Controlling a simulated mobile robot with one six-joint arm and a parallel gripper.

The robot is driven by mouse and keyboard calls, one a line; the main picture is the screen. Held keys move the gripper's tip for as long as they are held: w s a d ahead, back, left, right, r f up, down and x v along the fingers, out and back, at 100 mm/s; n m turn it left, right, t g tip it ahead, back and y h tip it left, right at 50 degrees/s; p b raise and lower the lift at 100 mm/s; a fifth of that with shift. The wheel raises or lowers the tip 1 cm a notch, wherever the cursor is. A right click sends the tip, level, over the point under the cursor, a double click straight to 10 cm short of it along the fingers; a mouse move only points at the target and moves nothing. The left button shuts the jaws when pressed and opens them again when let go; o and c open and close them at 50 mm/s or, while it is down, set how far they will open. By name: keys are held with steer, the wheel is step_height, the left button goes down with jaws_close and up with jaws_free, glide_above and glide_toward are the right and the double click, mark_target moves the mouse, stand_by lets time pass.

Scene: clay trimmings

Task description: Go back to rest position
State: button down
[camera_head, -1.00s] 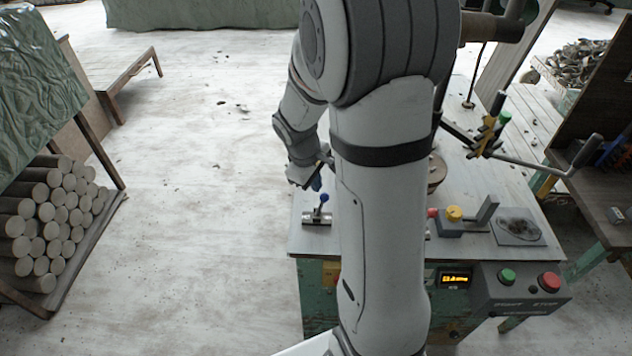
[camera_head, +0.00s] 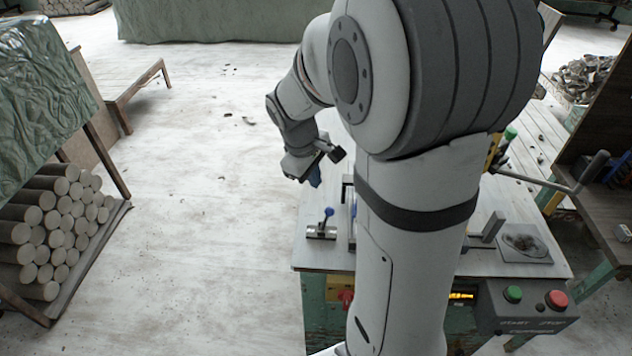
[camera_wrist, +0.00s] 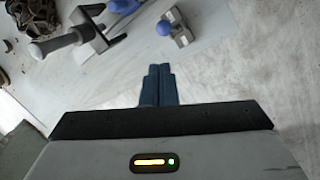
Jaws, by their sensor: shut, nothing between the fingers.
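My gripper (camera_head: 314,178) hangs in the air over the left edge of the white-topped worktable (camera_head: 312,256) in the head view. In the wrist view its blue fingers (camera_wrist: 159,84) are together with nothing between them. A small metal fixture with a blue ball knob (camera_head: 327,213) stands on the table below it. That fixture also shows in the wrist view (camera_wrist: 180,30), ahead of the fingers and apart from them. My arm hides much of the table in the head view.
A control box with green and red buttons (camera_head: 535,308) is on the table's front. A lever handle (camera_wrist: 62,44) stands near the fixture. A rack of clay rolls (camera_head: 55,235) is at left, a side bench (camera_head: 600,190) at right. Floor (camera_head: 210,230) left of the table is mostly clear.

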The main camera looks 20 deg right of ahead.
stand_by(0.4)
steer(key=s+a+r+m+t+y, duration=0.1)
steer(key=s+a+r+m, duration=0.1)
steer(key=s, duration=0.6)
steer(key=s+a+r+m+y, duration=0.1)
steer(key=s+a+r+m, duration=0.2)
steer(key=s, duration=0.5)
steer(key=shift+a+r+m+t+y, duration=0.4)
steer(key=shift+a+m, duration=0.4)
steer(key=shift+a, duration=0.15)
